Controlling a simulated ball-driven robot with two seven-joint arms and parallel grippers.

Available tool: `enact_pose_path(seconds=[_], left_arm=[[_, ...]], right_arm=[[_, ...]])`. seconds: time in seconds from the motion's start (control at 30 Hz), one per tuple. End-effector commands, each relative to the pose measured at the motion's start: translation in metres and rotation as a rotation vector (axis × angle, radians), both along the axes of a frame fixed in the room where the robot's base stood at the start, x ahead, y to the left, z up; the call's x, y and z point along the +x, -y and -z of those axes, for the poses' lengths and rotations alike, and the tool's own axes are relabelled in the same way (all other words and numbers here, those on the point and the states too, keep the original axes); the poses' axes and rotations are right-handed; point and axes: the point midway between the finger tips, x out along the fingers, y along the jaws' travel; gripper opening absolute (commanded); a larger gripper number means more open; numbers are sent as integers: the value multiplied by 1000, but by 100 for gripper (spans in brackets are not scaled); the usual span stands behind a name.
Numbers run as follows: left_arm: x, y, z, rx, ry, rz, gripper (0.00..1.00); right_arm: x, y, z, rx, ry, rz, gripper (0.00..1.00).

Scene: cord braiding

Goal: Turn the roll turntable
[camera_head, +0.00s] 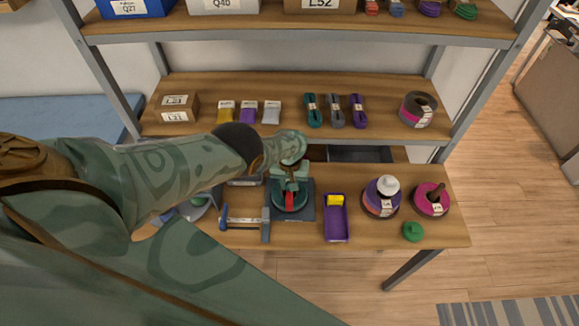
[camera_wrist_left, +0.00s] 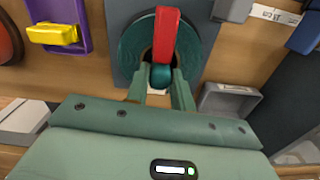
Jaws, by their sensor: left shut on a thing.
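The roll turntable (camera_head: 281,202) is a dark teal disc on a flat slate base plate (camera_head: 309,212), on the lower wooden shelf. A red bar (camera_head: 289,202) lies across the disc. My left gripper (camera_head: 290,177) comes down over its far side. In the left wrist view the disc (camera_wrist_left: 188,50), the red bar (camera_wrist_left: 166,35) and a round teal knob (camera_wrist_left: 161,76) at the bar's end show close up. The left gripper's fingers (camera_wrist_left: 160,88) are shut around the knob. Part of the disc is hidden by the gripper in the head view. My right gripper is not in view.
A purple tray (camera_head: 336,226) with a yellow block stands right of the turntable, a blue-and-grey clamp (camera_head: 243,222) left of it. Farther right are cord spools (camera_head: 431,200) and a green lidded piece (camera_head: 413,232). A shelf (camera_head: 290,133) with cord bundles runs above, behind.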

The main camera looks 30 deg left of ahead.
Motion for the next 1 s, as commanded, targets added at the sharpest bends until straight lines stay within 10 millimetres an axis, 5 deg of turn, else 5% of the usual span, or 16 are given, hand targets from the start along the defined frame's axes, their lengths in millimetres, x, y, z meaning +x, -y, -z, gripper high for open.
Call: enact_pose_path(seconds=[1.0], left_arm=[[0, 0, 0, -1, 0, -166, 1]], right_arm=[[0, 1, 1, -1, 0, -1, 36]])
